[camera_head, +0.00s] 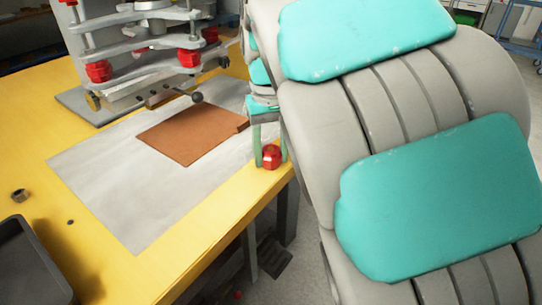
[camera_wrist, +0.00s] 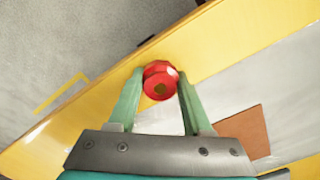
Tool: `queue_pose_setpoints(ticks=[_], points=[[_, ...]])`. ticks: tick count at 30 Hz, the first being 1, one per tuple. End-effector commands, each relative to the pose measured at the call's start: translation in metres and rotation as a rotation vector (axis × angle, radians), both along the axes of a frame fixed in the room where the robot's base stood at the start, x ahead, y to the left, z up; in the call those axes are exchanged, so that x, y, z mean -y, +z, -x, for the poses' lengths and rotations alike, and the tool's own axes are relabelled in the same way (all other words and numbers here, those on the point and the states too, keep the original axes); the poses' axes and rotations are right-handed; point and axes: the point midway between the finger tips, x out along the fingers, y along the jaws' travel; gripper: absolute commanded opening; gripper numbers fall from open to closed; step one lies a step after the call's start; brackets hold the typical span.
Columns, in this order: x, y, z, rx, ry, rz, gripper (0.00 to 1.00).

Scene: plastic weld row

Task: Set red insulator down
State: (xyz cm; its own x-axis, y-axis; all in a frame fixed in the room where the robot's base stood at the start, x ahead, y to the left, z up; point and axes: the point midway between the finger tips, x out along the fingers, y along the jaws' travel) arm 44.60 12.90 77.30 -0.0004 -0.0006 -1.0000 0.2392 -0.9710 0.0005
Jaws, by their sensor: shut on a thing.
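The red insulator (camera_head: 271,156) is a small faceted red piece, held between the green fingers of my gripper (camera_head: 270,150). In the head view it is at the right edge of the yellow table, low over or touching the tabletop; I cannot tell which. The large grey and teal arm in the head view is mine and hides the area to the right.
The yellow table (camera_head: 215,235) carries a grey sheet (camera_head: 110,195) with a brown square plate (camera_head: 190,135). A press with red knobs (camera_head: 140,45) stands behind. A dark tray (camera_head: 25,265) and a small nut (camera_head: 20,195) are at left. The table edge is close to the insulator.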

Motion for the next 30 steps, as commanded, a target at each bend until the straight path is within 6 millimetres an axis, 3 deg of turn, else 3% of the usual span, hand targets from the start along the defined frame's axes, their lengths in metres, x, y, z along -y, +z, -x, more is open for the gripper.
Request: queue_pose_setpoints(ticks=[4,17,30], points=[[0.000,0.000,0.000,0.000,0.000,0.000,0.00],[0.000,0.003,-0.001,0.002,0.001,0.000,0.00],[0.000,0.031,-0.001,0.005,0.001,0.000,0.00]])
